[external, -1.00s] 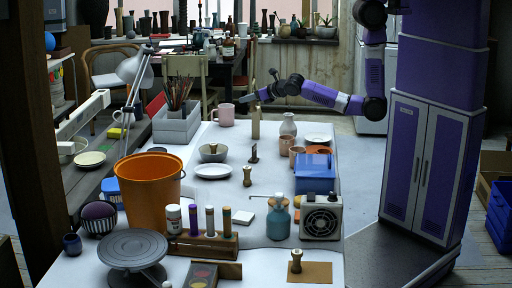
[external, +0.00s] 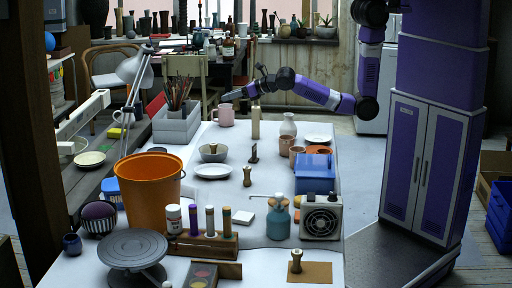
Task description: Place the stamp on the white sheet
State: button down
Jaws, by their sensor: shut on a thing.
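My gripper (external: 246,92) is over the far end of the table, above and right of the pink mug. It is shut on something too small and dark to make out. Several small wooden-handled pieces look like stamps: one (external: 247,176) stands mid-table, one (external: 254,153) stands behind it on a dark foot, and one (external: 296,261) stands on a brown sheet (external: 318,271) at the front. A flat white piece (external: 243,217), perhaps the white sheet, lies left of the teal bottle. I cannot tell which stamp the task means.
The pink mug (external: 225,116) and a tall beige block (external: 255,123) stand near my gripper. A grey bowl (external: 205,154), white plate (external: 213,171), blue box (external: 314,178), teal bottle (external: 278,222), fan box (external: 321,219) and orange bucket (external: 148,205) crowd the table. Its middle has some free room.

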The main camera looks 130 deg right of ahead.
jog(key=w+a+n+t+y, duration=0.2)
jog(key=w+a+n+y, duration=0.15)
jog(key=w+a, duration=1.15)
jog(key=w+a+n+t+y, duration=0.35)
jog(key=w+a, duration=0.75)
jog(key=a, duration=0.8)
jog(key=shift+g+h, duration=0.45)
jog(key=shift+h, duration=0.05)
jog(key=shift+s+d+f+b, duration=0.15)
jog(key=shift+f+b, duration=0.7)
jog(key=shift+f, duration=4.5)
jog(key=shift+w+d+f+b, duration=0.15)
jog(key=shift+f+b, duration=0.65)
jog(key=shift+f, duration=4.5)
jog(key=shift+s+d, duration=0.1)
jog(key=shift+f, duration=0.15)
jog(key=c, duration=1.1)
grip_release()
